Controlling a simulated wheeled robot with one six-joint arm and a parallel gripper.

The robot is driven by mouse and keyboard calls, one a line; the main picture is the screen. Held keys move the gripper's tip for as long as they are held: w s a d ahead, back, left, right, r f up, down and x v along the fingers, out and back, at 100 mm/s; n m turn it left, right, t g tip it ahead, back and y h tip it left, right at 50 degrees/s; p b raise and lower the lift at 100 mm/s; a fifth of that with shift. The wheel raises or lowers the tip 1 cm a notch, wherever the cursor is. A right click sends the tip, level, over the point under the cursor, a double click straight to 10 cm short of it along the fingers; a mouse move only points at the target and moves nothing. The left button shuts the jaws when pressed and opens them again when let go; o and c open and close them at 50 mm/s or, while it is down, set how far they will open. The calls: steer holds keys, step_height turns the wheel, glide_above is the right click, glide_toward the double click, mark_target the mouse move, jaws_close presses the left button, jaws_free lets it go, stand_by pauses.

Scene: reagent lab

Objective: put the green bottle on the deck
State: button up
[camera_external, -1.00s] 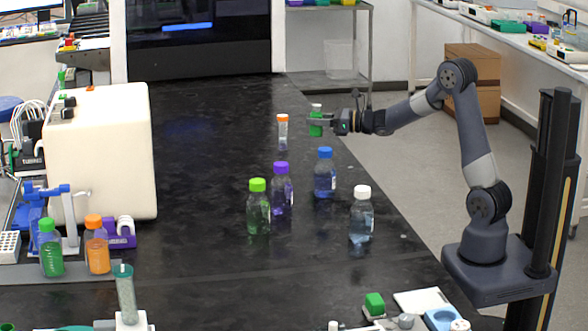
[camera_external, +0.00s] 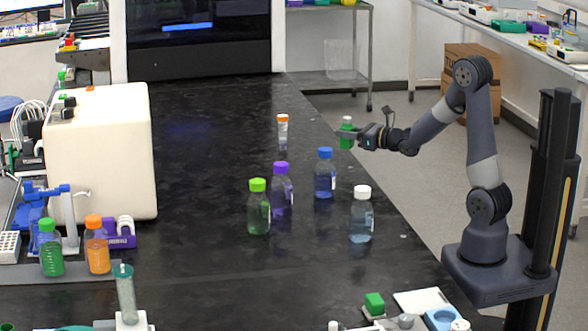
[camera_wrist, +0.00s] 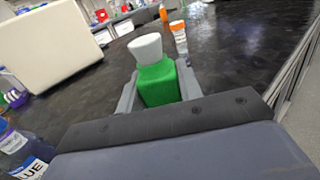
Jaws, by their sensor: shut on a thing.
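The green bottle (camera_external: 346,139) has a white cap and a solid green body. It is between the fingers of my gripper (camera_external: 350,134), held up in the air near the right edge of the bench. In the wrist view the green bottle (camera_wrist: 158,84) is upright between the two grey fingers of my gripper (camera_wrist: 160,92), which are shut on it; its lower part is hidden. A grey flat strip (camera_external: 18,274) at the lower left carries a green-liquid bottle (camera_external: 51,254) and an orange bottle (camera_external: 98,250). I cannot tell whether this strip is the deck.
On the black bench (camera_external: 200,190) stand a lime-capped bottle (camera_external: 258,212), a purple-capped one (camera_external: 281,192), a blue-capped one (camera_external: 325,176), a white-capped one (camera_external: 361,218) and an orange-capped tube (camera_external: 282,136). A cream machine (camera_external: 100,150) stands left.

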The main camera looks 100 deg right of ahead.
steer(key=w+d+r+n+t+y+b, duration=0.1)
steer(key=w+d+r+n+y, duration=0.15)
steer(key=w, duration=0.75)
steer(key=w+d+r+n+t+y, duration=0.1)
steer(key=w+d+r+y, duration=0.15)
steer(key=w, duration=0.75)
steer(key=shift+m+h, duration=0.25)
steer(key=shift+h, duration=0.25)
step_height(320, 180, down, 11)
steer(key=shift+w+d+r+b, duration=0.1)
steer(key=shift+d+b, duration=0.05)
steer(key=shift+b, duration=0.45)
steer(key=shift+r, duration=0.1)
steer(key=shift+f+b, duration=0.2)
steer(key=shift+b, duration=0.2)
steer(key=o, duration=1.1)
steer(key=shift+r+p, duration=0.15)
steer(key=shift+p, duration=0.15)
